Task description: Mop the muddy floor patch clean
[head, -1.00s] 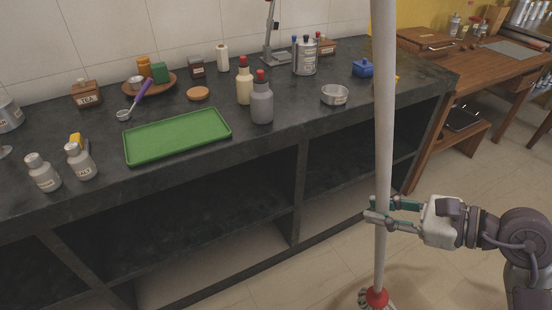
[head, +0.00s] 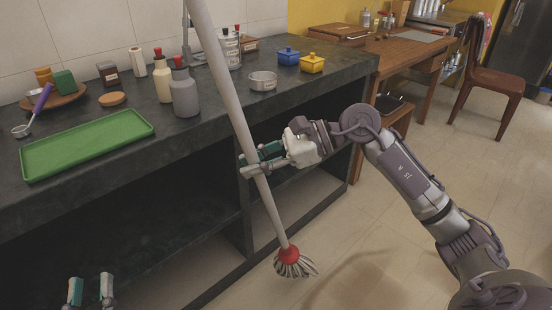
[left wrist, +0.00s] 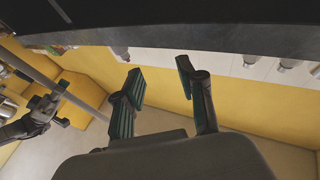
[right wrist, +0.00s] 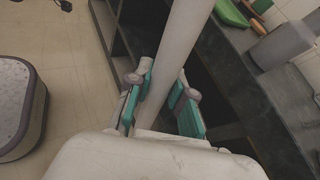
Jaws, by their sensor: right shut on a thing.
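The mop has a long pale handle (head: 228,95), a red collar (head: 287,255) and a grey-white string head (head: 296,267). My right gripper (head: 252,164) is shut around the handle, which leans with its top to the left. The right wrist view shows the handle (right wrist: 183,45) between the teal-padded fingers (right wrist: 163,103). The mop head is over the tiled floor in front of the counter; I cannot tell if it touches. My left gripper (head: 91,288) is open and empty at the lower left, also in the left wrist view (left wrist: 163,90). No clear muddy patch shows; a faint dark area beside the mop head may be shadow.
A dark counter (head: 205,130) with open shelves runs along the left, bearing a green tray (head: 85,143), bottles and pots. A wooden desk (head: 400,55) and brown chair (head: 491,80) stand behind. The tiled floor (head: 490,190) on the right is mostly clear.

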